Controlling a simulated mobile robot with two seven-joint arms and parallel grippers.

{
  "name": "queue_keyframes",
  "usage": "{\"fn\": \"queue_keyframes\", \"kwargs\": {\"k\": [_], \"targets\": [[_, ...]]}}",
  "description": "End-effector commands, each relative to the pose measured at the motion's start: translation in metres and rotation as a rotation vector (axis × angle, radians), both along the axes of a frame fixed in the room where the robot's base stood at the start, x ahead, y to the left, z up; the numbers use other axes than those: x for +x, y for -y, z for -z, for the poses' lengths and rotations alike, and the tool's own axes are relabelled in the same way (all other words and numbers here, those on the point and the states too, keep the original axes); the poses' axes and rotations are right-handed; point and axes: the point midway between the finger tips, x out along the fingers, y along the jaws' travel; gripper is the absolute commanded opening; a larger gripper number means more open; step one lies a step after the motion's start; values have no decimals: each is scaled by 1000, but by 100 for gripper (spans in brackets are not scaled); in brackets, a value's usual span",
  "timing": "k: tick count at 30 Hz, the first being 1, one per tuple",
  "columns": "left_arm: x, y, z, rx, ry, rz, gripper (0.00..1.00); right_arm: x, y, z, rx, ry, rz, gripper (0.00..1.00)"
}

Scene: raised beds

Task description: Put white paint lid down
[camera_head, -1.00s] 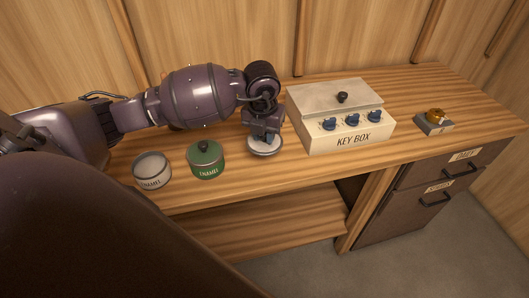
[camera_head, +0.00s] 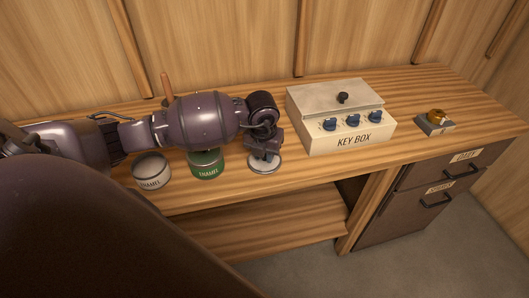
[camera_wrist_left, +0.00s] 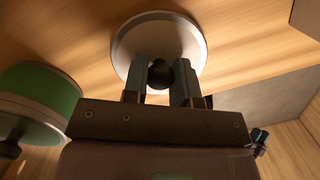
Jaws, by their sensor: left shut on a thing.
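The round white lid (camera_head: 265,167) is low over the workbench, between the green can and the key box; I cannot tell if it touches the wood. My left gripper (camera_head: 264,153) is shut on its dark knob (camera_wrist_left: 160,74). The left wrist view shows the lid (camera_wrist_left: 160,32) beyond the two fingers. The white enamel can (camera_head: 152,174) stands at the left, its top partly behind my arm. The green enamel can (camera_head: 207,170) stands between it and the lid, its upper part hidden by my arm. My right gripper is not in view.
A key box (camera_head: 350,138) with blue knobs stands right of the lid. An amber button on a grey base (camera_head: 434,125) is farther right. The bench's front edge (camera_head: 290,181) is close to the lid. A wooden handle (camera_head: 167,85) stands up behind my arm.

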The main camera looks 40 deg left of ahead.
Motion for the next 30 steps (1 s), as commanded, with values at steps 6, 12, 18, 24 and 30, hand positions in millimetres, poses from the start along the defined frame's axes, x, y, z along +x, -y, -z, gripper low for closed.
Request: {"fn": "queue_keyframes", "kwargs": {"k": [6, 12, 18, 24, 30], "targets": [[0, 0, 3, 0, 0, 0, 43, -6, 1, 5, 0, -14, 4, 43], [0, 0, 2, 0, 0, 0, 52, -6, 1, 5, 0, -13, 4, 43], [0, 0, -2, 0, 1, 0, 52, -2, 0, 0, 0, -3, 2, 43], [-2, 1, -26, 1, 3, 0, 52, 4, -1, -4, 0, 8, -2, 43], [-7, 2, -65, 1, 4, 1, 52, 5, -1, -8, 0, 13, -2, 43]]}}
